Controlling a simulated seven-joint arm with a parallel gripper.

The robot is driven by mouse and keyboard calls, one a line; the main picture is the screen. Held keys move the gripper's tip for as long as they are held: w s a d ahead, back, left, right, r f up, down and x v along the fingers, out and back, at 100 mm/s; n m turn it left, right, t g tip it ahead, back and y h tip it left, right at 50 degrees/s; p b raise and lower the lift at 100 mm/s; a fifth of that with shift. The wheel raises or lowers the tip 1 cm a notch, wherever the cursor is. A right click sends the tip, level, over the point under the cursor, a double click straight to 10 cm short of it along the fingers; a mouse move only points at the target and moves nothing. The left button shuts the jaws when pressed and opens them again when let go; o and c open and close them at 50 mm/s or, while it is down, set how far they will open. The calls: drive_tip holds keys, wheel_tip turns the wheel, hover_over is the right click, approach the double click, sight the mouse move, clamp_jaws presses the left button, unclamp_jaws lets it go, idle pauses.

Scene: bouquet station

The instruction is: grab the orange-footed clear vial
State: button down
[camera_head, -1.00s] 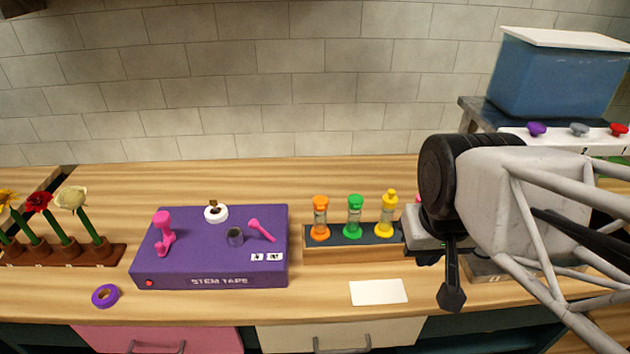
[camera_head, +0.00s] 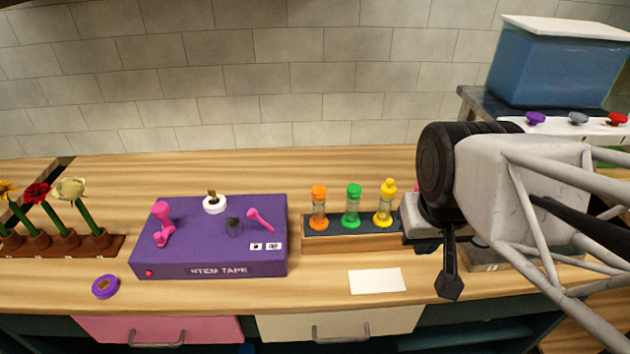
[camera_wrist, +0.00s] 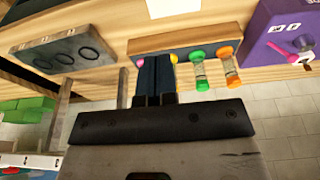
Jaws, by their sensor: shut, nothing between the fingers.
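The orange-footed clear vial (camera_head: 319,209) stands upright at the left end of a dark-topped wooden rack (camera_head: 347,243), with an orange cap and a clear body. To its right are a green vial (camera_head: 352,206) and a yellow vial (camera_head: 386,205). In the wrist view the orange vial (camera_wrist: 229,66) is at the right end of the row. My gripper (camera_wrist: 157,60) is shut and empty, its fingers over the rack near the yellow and pink ends, apart from the orange vial. The fingers partly hide the yellow and pink vials there. My arm hides the rack's right end in the head view.
A purple stem-tape box (camera_head: 207,257) with pink tools stands left of the rack. A white card (camera_head: 377,281) lies in front. A grey block with round holes (camera_wrist: 66,55) shows in the wrist view. Flowers in a brown stand (camera_head: 75,246) are far left.

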drive_tip(key=c, duration=0.7)
unclamp_jaws()
drive_tip(key=n+t+y, duration=0.2)
drive_tip(key=t+y, duration=0.1)
drive_tip(key=t, duration=0.3)
approach(318, 208)
drive_tip(key=s+d+f, duration=0.1)
drive_tip(key=s+d, duration=0.2)
drive_tip(key=w+a+f+t, duration=0.1)
drive_tip(key=t, duration=0.1)
drive_tip(key=w+a+f+t+h, duration=0.1)
drive_tip(key=a+f+t, duration=0.1)
drive_tip(key=t, duration=0.1)
drive_tip(key=w+a+f+m+t, duration=0.1)
drive_tip(key=w+f+t, duration=0.1)
drive_tip(key=shift+a+f+t, duration=0.1)
drive_tip(key=shift+a+t, duration=0.25)
drive_tip(key=shift+t, duration=0.05)
drive_tip(key=shift+s+f+m+t+h, duration=0.3)
drive_tip(key=shift+f+m+t+h, duration=0.1)
drive_tip(key=shift+f+t+h, duration=0.4)
drive_tip(key=shift+r, duration=0.1)
